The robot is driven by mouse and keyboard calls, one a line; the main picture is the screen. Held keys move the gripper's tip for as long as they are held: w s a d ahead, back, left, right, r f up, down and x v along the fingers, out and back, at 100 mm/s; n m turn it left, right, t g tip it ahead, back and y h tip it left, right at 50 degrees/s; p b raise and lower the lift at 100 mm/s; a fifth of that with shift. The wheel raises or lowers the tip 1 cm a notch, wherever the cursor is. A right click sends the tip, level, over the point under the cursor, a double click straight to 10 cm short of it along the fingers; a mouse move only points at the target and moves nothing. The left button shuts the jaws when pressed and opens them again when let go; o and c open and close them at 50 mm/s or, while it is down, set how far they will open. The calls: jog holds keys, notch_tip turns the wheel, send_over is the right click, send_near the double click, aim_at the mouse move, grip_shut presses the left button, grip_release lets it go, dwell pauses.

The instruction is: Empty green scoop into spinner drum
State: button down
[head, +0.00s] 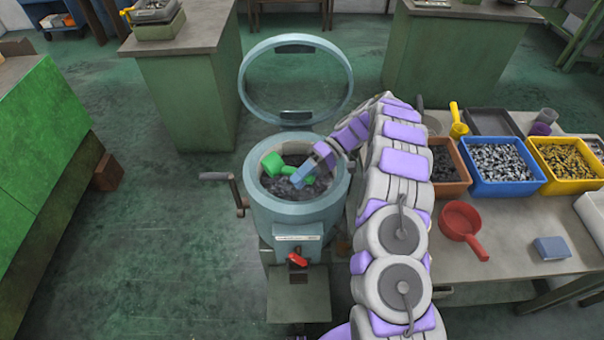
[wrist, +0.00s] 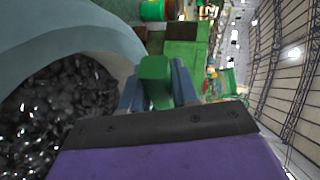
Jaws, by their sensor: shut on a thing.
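The spinner drum (head: 298,215) is a pale blue-grey round tub with its glass lid (head: 296,80) raised behind it. Dark metal pieces (head: 292,186) lie inside it. The green scoop (head: 273,164) is over the drum's opening, its bowl towards the left and tilted. I cannot see into the bowl. My gripper (head: 305,172) reaches over the drum's right rim and is shut on the scoop's handle. In the wrist view the green handle (wrist: 155,80) is between the fingers, and the drum's rim and dark pieces (wrist: 60,115) are at the left.
A crank (head: 237,190) juts from the drum's left side, and a red lever (head: 297,259) is on its front. The right table holds blue (head: 500,187) and yellow (head: 578,182) bins of small parts, a red scoop (head: 462,225) and a yellow scoop (head: 457,122).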

jog(key=shift+r+p, duration=0.1)
jog(key=shift+p, duration=0.4)
jog(key=p, duration=0.2)
jog(key=d+p, duration=0.1)
jog(key=p, duration=0.1)
jog(key=shift+w+d+f+y, duration=0.1)
jog(key=shift+w+f+y, duration=0.1)
jog(key=shift+w+y, duration=0.1)
jog(key=shift+p, duration=0.9)
jog(key=shift+f+p, duration=0.1)
jog(key=shift+p, duration=0.35)
jog(key=shift+s+a+g+p, duration=0.15)
jog(key=shift+a+g+p, duration=0.15)
jog(key=shift+p, duration=0.7)
jog(key=shift+f+y+p, duration=0.1)
jog(key=shift+y+p, duration=0.2)
jog(key=shift+p, duration=0.1)
